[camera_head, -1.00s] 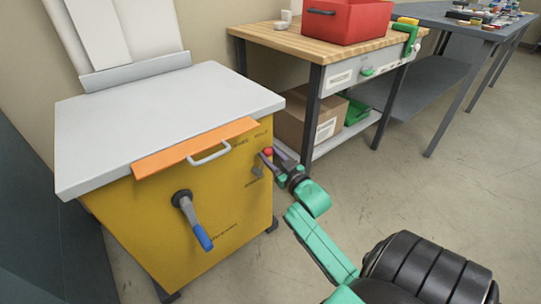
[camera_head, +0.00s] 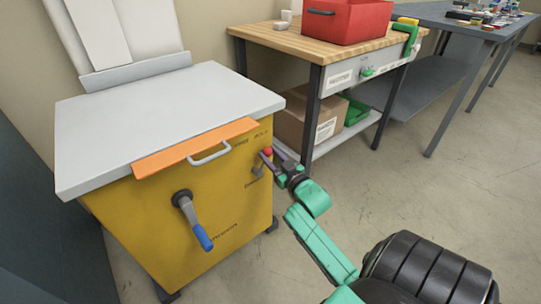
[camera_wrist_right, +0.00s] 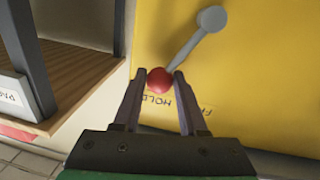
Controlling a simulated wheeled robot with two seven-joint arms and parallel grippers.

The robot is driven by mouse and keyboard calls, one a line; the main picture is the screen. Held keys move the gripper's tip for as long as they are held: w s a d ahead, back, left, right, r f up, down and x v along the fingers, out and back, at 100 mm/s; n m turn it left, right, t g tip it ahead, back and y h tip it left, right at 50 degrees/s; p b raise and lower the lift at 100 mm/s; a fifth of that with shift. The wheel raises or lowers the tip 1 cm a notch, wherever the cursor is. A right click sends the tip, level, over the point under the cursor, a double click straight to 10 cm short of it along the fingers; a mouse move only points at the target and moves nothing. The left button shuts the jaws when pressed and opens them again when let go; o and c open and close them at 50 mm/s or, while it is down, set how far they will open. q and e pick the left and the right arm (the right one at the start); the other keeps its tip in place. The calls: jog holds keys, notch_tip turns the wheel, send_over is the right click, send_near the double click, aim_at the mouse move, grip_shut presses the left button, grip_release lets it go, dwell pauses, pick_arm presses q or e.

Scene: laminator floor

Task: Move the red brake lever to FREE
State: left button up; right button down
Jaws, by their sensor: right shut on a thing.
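The brake lever is a grey rod with a red ball knob (camera_head: 267,152) on the right part of the yellow machine's front (camera_head: 150,220). In the right wrist view the red knob (camera_wrist_right: 160,80) sits between my fingertips, and the rod runs up and right to a round grey pivot (camera_wrist_right: 212,18). The printed word HOLD is right by the knob; a second label to its right is partly hidden by a finger. My right gripper (camera_head: 270,157), at the end of the green arm, is shut on the red knob. My left gripper is in neither view.
A blue-handled crank (camera_head: 192,220) and an orange flap with a grey handle (camera_head: 210,153) are on the machine's front, left of the lever. A wood-topped workbench (camera_head: 290,42) with a red bin (camera_head: 346,22) stands behind. The floor at right is clear.

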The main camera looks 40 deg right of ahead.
jog(key=a+n+p, duration=0.1)
jog(key=n, duration=0.1)
jog(key=a+n+p, duration=0.1)
jog(key=a+n, duration=0.1)
jog(key=shift+r, duration=0.35)
jog(key=shift+a+n+t+p, duration=0.3)
jog(key=shift+a+n+p, duration=0.05)
jog(key=shift+n, duration=0.25)
jog(key=shift+a+n, duration=0.25)
jog(key=shift+n, duration=0.25)
jog(key=shift+a+f+n+y, duration=0.2)
jog(key=shift+a+n+y, duration=0.1)
jog(key=shift+a+n, duration=0.4)
jog(key=shift+a+f+n, duration=0.15)
jog(key=shift+a+n, duration=0.3)
jog(key=shift+n, duration=0.55)
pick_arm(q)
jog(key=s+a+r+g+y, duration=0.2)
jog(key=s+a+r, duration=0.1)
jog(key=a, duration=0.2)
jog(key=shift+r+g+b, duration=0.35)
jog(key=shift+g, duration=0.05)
pick_arm(e)
jog(key=shift+a+f+n+t, duration=0.1)
jog(key=shift+a+n+t, duration=0.1)
jog(key=shift+n+t, duration=0.15)
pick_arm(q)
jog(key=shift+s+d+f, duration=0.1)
